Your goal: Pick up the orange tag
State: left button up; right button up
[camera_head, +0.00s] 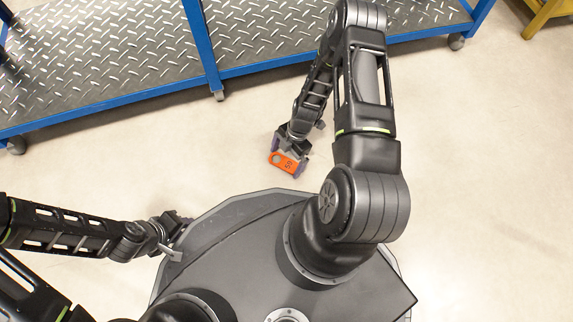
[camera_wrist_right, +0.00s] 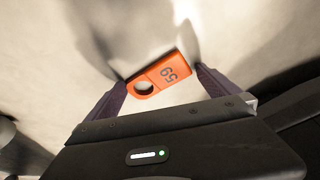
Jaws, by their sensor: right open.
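The orange tag (camera_head: 284,162) is a flat rectangle with a round hole at one end and dark digits. It lies at my right gripper (camera_head: 287,160) in the head view. In the right wrist view the tag (camera_wrist_right: 161,74) shows between the two purple-grey fingertips of the right gripper (camera_wrist_right: 160,85), its hole end near the left finger. The right gripper is open around or just behind the tag; exact contact is unclear. My left gripper (camera_head: 178,236) is at the left edge of my base, away from the tag, and its opening is too small to judge.
A blue-framed cart with a metal tread-plate deck (camera_head: 120,55) stands on wheels along the back. A yellow frame (camera_head: 545,14) is at the far top right. The pale floor (camera_head: 470,170) is clear on the right and between my base and the cart.

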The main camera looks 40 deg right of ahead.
aim_at(286, 162)
jog(key=shift+c, duration=0.2)
dwell(0.4)
jog(key=c, duration=1)
jog(key=shift+r, duration=0.1)
notch_tip(286, 162, up, 10)
jog(key=p, duration=0.5)
dwell(0.4)
